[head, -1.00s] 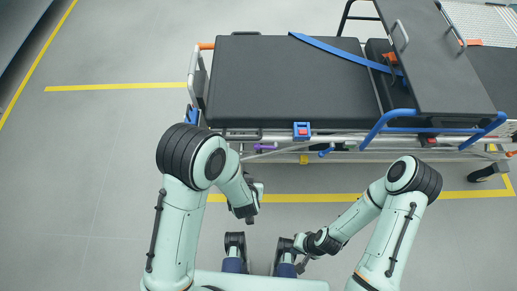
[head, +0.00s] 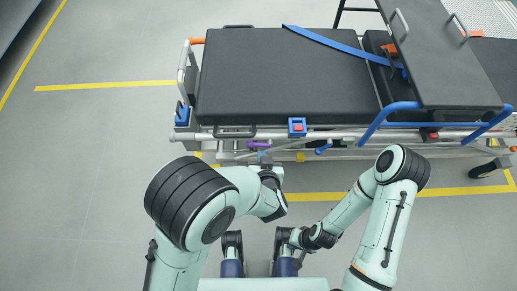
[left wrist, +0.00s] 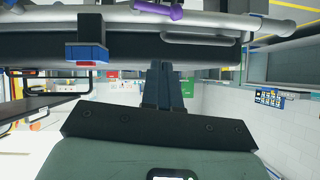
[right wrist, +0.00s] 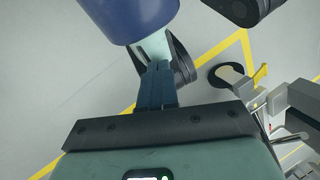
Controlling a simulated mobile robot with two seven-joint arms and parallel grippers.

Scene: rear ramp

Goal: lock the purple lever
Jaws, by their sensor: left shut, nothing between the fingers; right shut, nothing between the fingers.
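The purple lever (head: 258,145) is a small handle on the near side rail of the stretcher, left of a blue-and-red buckle. It also shows at the top edge of the left wrist view (left wrist: 158,11), partly cut off. My left gripper (head: 265,156) is just below the lever in the head view, close to the rail. Its fingers (left wrist: 162,66) are together and empty, apart from the lever in the left wrist view. My right gripper (head: 301,262) is low in front of my base, far from the lever; its fingers (right wrist: 157,66) are shut and empty.
The black stretcher mattress (head: 280,85) lies behind the rail. The blue-and-red buckle (head: 297,127), a yellow part (head: 301,157) and a blue lever (head: 322,150) sit along the near side. A blue bent handrail (head: 385,112) stands at right. Floor at left is clear.

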